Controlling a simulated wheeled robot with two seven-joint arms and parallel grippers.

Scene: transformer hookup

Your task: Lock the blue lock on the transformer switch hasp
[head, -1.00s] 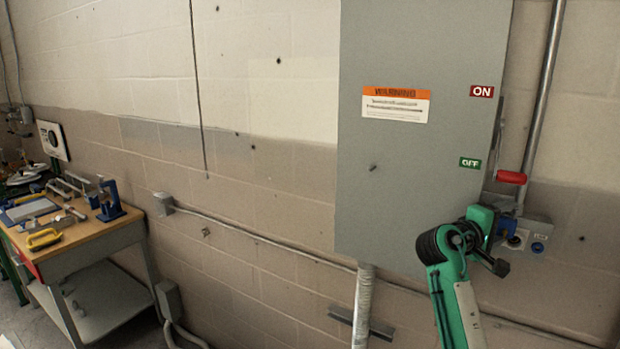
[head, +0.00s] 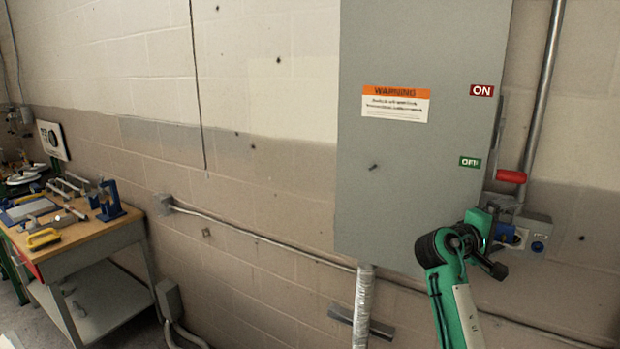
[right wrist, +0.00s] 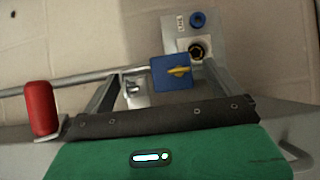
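The blue lock (right wrist: 172,74), with a yellow key-like piece on its face, shows in the right wrist view beside the metal hasp (right wrist: 135,90). I cannot see whether its shackle passes through the hasp. It also shows small in the head view (head: 505,233), partly behind my right gripper. My right gripper (right wrist: 160,85) has its fingers apart, one on each side of the lock and hasp, with visible gaps. The switch's red handle (right wrist: 41,108) is left of the fingers; in the head view it is low (head: 511,176), by the green OFF label (head: 470,162). My left gripper is out of view.
The grey transformer cabinet (head: 410,190) stands just left of the switch. A small outlet box (right wrist: 195,40) with a blue button sits beyond the lock. A vertical conduit (head: 542,90) runs behind. A workbench (head: 110,236) with tools is far left.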

